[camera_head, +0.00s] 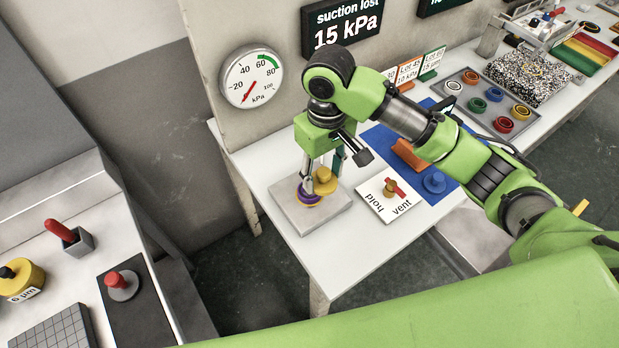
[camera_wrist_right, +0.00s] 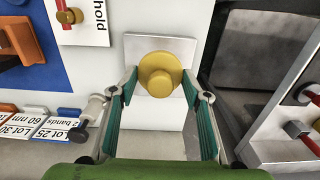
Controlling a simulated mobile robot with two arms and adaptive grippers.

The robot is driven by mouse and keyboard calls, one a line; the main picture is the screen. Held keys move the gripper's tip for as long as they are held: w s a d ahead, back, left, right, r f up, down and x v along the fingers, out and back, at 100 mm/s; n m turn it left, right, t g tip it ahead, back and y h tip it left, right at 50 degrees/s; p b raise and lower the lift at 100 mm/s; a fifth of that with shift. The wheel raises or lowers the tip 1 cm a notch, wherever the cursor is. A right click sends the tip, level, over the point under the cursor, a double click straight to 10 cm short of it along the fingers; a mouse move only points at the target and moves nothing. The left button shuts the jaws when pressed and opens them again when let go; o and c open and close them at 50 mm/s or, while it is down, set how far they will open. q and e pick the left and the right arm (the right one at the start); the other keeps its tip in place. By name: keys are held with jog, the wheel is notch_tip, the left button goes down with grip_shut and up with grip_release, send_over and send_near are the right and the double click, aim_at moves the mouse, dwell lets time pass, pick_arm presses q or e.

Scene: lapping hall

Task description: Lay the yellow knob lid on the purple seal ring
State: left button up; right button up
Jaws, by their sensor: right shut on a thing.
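The yellow knob lid (camera_head: 325,183) is held between the fingertips of my right gripper (camera_head: 323,172). In the right wrist view the lid (camera_wrist_right: 160,74) sits between the two green finger pads, its knob facing the camera. The purple seal ring (camera_head: 300,196) is on the grey plate (camera_head: 326,218), with something yellow showing at it. In the head view the lid appears just right of the ring and partly overlaps it; the gap between them is unclear. The lid hides the ring in the wrist view. My left gripper is out of view.
A hold/vent card with a red-handled valve (camera_head: 392,190) lies right of the plate. A blue mat (camera_head: 378,137) carries an orange block and a blue knobbed part. A tray of coloured rings (camera_head: 456,99) stands farther back. A pressure gauge (camera_head: 251,77) is on the wall panel.

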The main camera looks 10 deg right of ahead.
jog(key=w+f, duration=0.1)
jog(key=w+a+f, duration=0.1)
jog(key=f, duration=0.1)
jog(key=w+a+f, duration=0.1)
jog(key=w, duration=0.1)
jog(key=shift+w+f+p, duration=0.1)
jog(key=shift+f+p, duration=0.2)
jog(key=shift+f, duration=0.05)
jog(key=shift+w+f, duration=0.15)
jog(key=shift+f, duration=0.05)
jog(key=f, duration=0.2)
jog(key=p, duration=0.1)
jog(key=shift+w+f, duration=0.25)
jog(key=shift+f, duration=0.55)
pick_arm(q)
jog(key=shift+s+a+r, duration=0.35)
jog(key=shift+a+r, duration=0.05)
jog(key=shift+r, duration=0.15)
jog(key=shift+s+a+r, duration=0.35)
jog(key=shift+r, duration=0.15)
pick_arm(e)
jog(key=shift+f, duration=0.1)
jog(key=o, duration=1.3)
jog(key=shift+f, duration=0.15)
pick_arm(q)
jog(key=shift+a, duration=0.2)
